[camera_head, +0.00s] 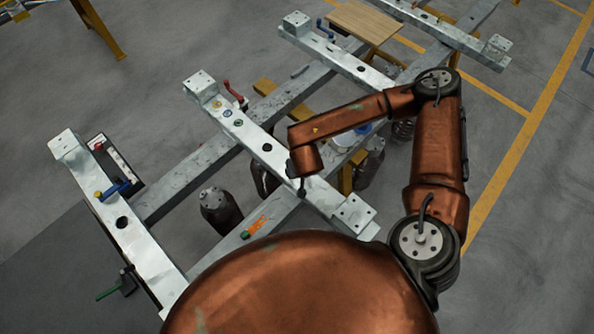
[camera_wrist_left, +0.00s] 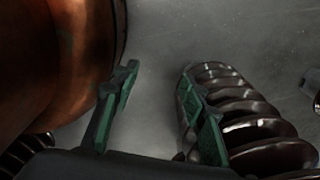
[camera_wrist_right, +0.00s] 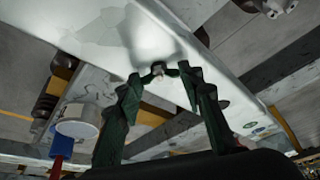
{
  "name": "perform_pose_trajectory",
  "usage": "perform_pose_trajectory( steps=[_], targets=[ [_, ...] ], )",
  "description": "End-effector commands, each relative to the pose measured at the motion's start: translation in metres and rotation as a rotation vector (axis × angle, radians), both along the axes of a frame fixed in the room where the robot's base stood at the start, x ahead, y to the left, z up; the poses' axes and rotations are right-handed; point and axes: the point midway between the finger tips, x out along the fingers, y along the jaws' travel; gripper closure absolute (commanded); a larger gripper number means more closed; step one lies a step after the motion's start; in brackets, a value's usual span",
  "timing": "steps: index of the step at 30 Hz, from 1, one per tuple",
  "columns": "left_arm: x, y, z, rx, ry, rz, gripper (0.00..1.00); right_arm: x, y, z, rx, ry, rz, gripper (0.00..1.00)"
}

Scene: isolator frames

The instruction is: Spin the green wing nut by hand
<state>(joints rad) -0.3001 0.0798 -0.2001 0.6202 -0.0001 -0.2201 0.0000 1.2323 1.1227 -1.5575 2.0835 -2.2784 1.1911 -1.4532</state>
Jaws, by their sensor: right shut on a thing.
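In the right wrist view, the fingers of my right gripper (camera_wrist_right: 161,78) are shut on a small dark green winged piece, which looks like the green wing nut (camera_wrist_right: 158,68), against the face of a pale metal beam (camera_wrist_right: 120,35). A light spot shows at its middle. In the head view, my right gripper (camera_head: 302,186) points down at the near part of the middle beam (camera_head: 318,195), and the nut is hidden there. My left gripper (camera_wrist_left: 160,78) is open and empty in the left wrist view, over grey floor; the head view does not show it.
The left beam (camera_head: 125,225) carries a blue handle (camera_head: 116,189). A red lever (camera_head: 233,91) and coloured discs (camera_head: 227,113) are farther along the middle beam. Dark cylinders (camera_head: 220,212) stand below.

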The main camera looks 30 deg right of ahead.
Motion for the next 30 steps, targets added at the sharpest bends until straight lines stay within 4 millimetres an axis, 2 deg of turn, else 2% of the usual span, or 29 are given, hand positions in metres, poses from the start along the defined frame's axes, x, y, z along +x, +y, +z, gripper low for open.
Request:
perform_pose_trajectory(
  steps=[11,21,30],
  targets=[
    [-0.001,0.0,-0.004,0.0,0.002,0.0,0.6,-0.004,-0.004,-0.003,0.003,0.009,0.353,0.89],
    [0.001,0.0,0.003,0.0,-0.001,0.0,0.6,-0.003,-0.007,-0.002,0.003,0.009,0.663,0.89],
    [0.003,0.0,0.01,-0.001,-0.005,0.0,0.6,-0.002,-0.007,-0.002,0.004,0.008,0.869,0.89]
  ],
)
